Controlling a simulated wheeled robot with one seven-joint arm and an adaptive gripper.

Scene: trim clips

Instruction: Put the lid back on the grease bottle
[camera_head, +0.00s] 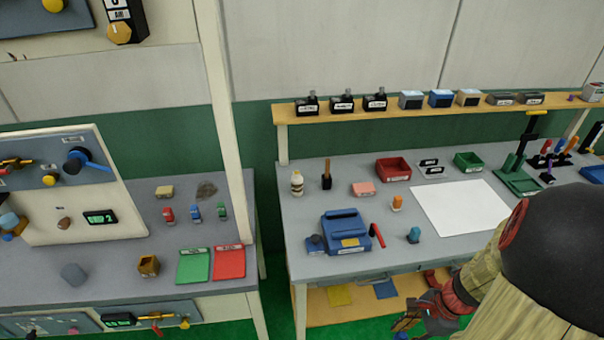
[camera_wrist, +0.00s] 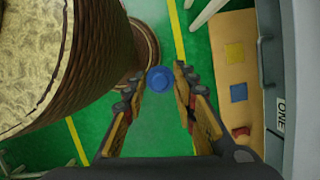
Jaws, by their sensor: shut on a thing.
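My gripper (camera_wrist: 160,86) is shut on a small round blue piece (camera_wrist: 159,79), which shows between the fingertips in the wrist view and looks like a lid. In the head view my gripper (camera_head: 407,322) is low in front of the workbench's front edge, partly cut off by the picture's bottom. A small cream-white bottle (camera_head: 297,183) with a dark band stands upright at the back left of the right-hand workbench. It looks like the grease bottle; its top is too small to read. My gripper is well away from it, lower and to the right.
The workbench (camera_head: 300,232) also holds a blue box (camera_head: 346,232), a red-and-black tool (camera_head: 377,235), a small blue item (camera_head: 414,235), an orange item (camera_head: 397,202) and a dark brush-like item (camera_head: 326,176). A shelf (camera_head: 390,109) runs behind. A white sheet (camera_head: 465,207) lies flat.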

